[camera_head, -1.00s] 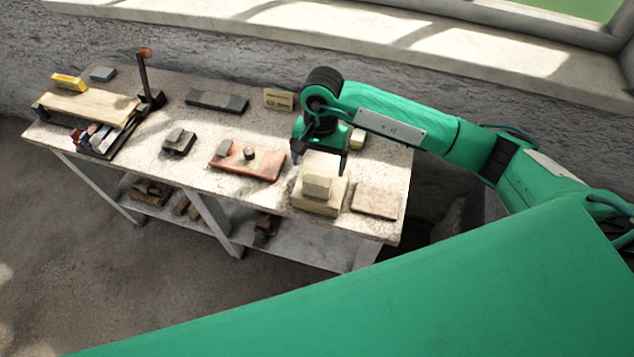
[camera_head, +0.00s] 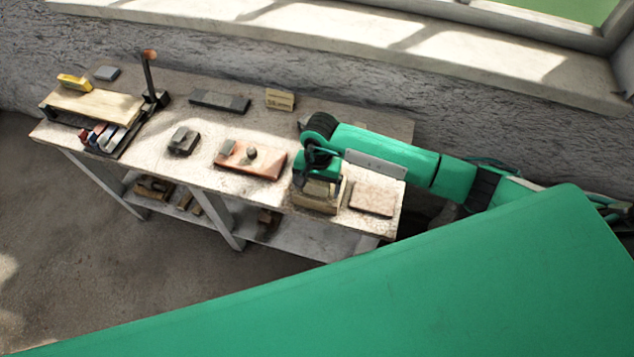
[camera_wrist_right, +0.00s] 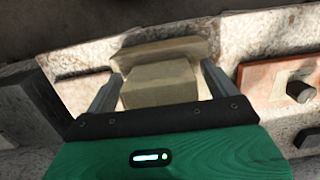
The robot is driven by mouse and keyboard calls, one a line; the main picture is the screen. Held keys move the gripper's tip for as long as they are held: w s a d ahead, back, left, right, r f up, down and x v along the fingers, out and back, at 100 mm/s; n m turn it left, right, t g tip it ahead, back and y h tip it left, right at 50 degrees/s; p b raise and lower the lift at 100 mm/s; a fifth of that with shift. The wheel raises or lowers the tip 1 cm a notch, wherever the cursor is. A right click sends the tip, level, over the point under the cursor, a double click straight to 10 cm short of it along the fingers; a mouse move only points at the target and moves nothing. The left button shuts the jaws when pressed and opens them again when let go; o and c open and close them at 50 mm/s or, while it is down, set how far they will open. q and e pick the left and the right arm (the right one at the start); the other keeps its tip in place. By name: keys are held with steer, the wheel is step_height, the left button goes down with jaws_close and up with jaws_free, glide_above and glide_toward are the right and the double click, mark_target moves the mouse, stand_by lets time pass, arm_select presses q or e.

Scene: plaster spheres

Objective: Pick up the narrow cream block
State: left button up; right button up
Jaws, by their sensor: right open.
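The narrow cream block (camera_head: 317,189) sits on top of a wider cream block (camera_head: 315,206) near the front edge of the workbench. My right gripper (camera_head: 318,183) is over it, pointing down, and hides part of it in the head view. In the right wrist view, the narrow block (camera_wrist_right: 160,84) lies between the two fingers of my open right gripper (camera_wrist_right: 161,74). A finger is on each side of it; I cannot tell whether either touches it. The wider block (camera_wrist_right: 160,52) shows behind it. My left gripper is not in view.
A reddish board (camera_head: 262,168) with a dark knob lies left of the blocks, and a flat pinkish slab (camera_head: 372,199) lies close on the right. A small lettered block (camera_head: 280,99) and a dark bar (camera_head: 220,101) stand farther back on the workbench (camera_head: 200,140).

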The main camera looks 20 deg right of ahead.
steer(key=c, duration=1.3)
steer(key=shift+r, duration=0.1)
